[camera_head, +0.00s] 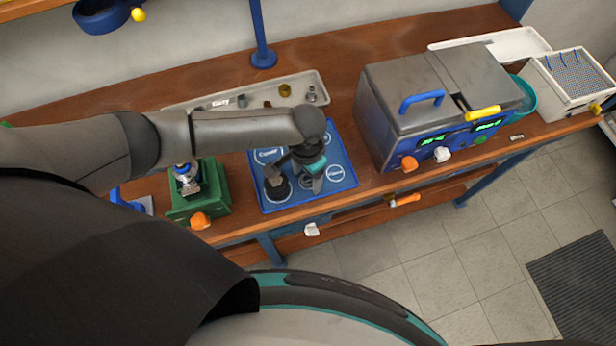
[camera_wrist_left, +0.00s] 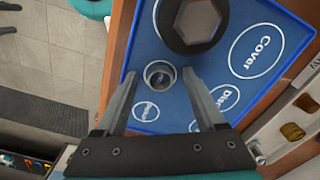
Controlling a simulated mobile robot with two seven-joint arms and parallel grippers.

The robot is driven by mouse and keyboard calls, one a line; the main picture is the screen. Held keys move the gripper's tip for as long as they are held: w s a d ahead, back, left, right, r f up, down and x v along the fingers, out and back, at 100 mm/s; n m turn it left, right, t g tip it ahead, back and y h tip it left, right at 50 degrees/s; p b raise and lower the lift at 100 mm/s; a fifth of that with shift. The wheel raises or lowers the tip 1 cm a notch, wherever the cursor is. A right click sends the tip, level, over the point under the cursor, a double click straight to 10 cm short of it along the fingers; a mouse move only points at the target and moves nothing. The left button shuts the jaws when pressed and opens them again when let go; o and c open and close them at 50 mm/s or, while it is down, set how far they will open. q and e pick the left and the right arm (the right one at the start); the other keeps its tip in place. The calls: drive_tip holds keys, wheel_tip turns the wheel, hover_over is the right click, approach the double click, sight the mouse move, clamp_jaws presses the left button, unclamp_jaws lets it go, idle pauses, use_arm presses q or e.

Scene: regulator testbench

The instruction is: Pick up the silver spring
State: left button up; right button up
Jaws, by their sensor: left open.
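A small silver ring-shaped part (camera_wrist_left: 160,75), which looks like the silver spring seen from above, stands on the blue mat (camera_wrist_left: 140,50). My left gripper (camera_wrist_left: 160,72) is open and points down, with one fingertip on each side of this part. In the wrist view there is a gap on both sides, and I cannot tell how far the tips are above the mat. In the head view the left gripper (camera_head: 303,178) is over the mat (camera_head: 342,150), and the part (camera_head: 306,182) is partly hidden by it. My right gripper is not in view.
A dark hex-topped part (camera_wrist_left: 195,18) stands close beside the spring on the mat; it also shows in the head view (camera_head: 277,188). A grey tray (camera_head: 240,91) with small parts lies behind. A green fixture (camera_head: 212,204) is left, a grey machine (camera_head: 400,115) right.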

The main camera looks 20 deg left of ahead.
use_arm(q)
clamp_jaws()
idle(0.4)
drive_tip(key=shift+r, duration=0.1)
